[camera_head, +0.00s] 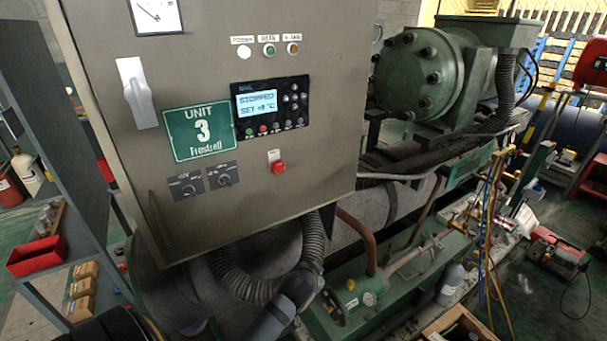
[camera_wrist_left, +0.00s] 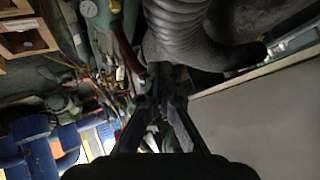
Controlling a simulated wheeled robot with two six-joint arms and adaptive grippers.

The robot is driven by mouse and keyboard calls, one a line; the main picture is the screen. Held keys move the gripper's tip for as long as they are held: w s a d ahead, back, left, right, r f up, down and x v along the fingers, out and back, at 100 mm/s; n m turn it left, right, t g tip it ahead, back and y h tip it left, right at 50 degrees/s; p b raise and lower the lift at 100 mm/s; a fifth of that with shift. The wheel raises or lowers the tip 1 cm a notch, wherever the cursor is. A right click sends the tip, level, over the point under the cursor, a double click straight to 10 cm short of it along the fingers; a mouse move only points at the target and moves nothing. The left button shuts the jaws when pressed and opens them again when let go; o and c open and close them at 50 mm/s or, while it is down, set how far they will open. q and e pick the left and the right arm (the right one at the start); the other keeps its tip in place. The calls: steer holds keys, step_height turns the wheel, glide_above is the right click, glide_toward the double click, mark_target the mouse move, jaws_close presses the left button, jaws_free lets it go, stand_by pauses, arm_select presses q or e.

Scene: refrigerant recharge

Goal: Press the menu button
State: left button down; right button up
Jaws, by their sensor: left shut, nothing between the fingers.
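The control panel (camera_head: 272,108) is a black unit on the front of the grey cabinet. Its lit display (camera_head: 257,103) reads "STOPPED" and "SET", with a temperature that is hard to read. Small round buttons (camera_head: 275,127) run below the display, one red, and more sit to its right; their labels are too small to tell which is the menu button. In the left wrist view my left gripper (camera_wrist_left: 160,80) has its fingers together, with nothing between them, close to a ribbed hose. The panel does not show there. My right gripper is not in view.
The cabinet (camera_head: 225,205) also carries a red knob (camera_head: 278,167), a lever handle (camera_head: 136,92), two rotary switches and a green "UNIT 3" sign (camera_head: 201,131). A ribbed hose (camera_head: 312,245) curves below its lower edge. The space before the panel is clear.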

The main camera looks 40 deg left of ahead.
mark_target(300, 121)
arm_select(q)
steer(key=w+a+r+t+y+p, duration=0.1)
steer(key=w+r+t+y, duration=0.1)
steer(key=r, duration=1.7)
steer(key=w+a+r+m+t+y+p, duration=0.1)
steer(key=w+r+t, duration=0.4)
steer(key=r, duration=1.3)
steer(key=shift+a+r+t+y, duration=0.2)
steer(key=shift+r+t+y, duration=0.3)
steer(key=shift+t, duration=0.6)
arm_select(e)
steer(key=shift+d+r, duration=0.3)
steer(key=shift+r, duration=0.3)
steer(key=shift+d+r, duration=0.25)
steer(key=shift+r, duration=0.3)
arm_select(q)
steer(key=shift+a+f, duration=0.1)
steer(key=shift+a, duration=0.05)
steer(key=w+a+b, duration=0.1)
steer(key=w+a, duration=0.2)
steer(key=a, duration=0.5)
steer(key=shift+w, duration=0.2)
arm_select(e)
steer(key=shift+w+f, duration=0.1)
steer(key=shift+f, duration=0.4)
arm_select(q)
steer(key=shift+w+a, duration=0.15)
steer(key=shift+a, duration=0.2)
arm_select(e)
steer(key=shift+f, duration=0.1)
